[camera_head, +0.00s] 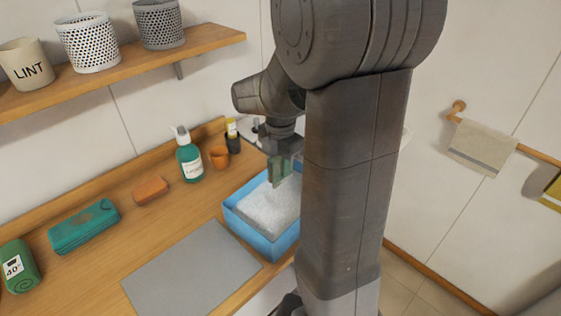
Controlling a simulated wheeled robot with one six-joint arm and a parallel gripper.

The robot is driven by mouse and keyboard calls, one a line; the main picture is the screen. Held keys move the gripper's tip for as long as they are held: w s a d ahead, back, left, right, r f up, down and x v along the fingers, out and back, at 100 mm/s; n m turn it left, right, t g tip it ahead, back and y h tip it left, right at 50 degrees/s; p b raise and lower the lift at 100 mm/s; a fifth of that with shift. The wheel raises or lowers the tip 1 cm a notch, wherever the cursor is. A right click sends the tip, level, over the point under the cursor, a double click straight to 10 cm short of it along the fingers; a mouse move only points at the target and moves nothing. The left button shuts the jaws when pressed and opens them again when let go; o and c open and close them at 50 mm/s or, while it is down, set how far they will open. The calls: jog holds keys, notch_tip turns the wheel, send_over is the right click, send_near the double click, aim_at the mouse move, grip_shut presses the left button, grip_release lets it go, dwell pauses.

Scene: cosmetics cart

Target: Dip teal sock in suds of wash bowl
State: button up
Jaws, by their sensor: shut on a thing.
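The wash bowl (246,233) is a blue rectangular basin on the right part of the counter, filled with white, foamy suds (270,208). My gripper (284,172) points down over the back of the bowl and is shut on a small dull teal thing, the teal sock (278,168). The sock hangs just above or at the suds; whether it touches them I cannot tell. My arm hides the right side of the bowl and part of the gripper.
On the wooden counter are a grey mat (192,272), a teal bundle (84,226), a green roll marked 40° (18,268), an orange block (150,190), a teal pump bottle (189,160) and an orange cup (218,157). A shelf (120,70) with containers hangs above.

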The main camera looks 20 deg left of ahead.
jog(key=shift+f+b, duration=4.85)
jog(key=shift+f, duration=1.9)
jog(key=shift+s, duration=0.1)
notch_tip(320, 180, up, 13)
jog(key=p, duration=1)
jog(key=shift+f, duration=0.15)
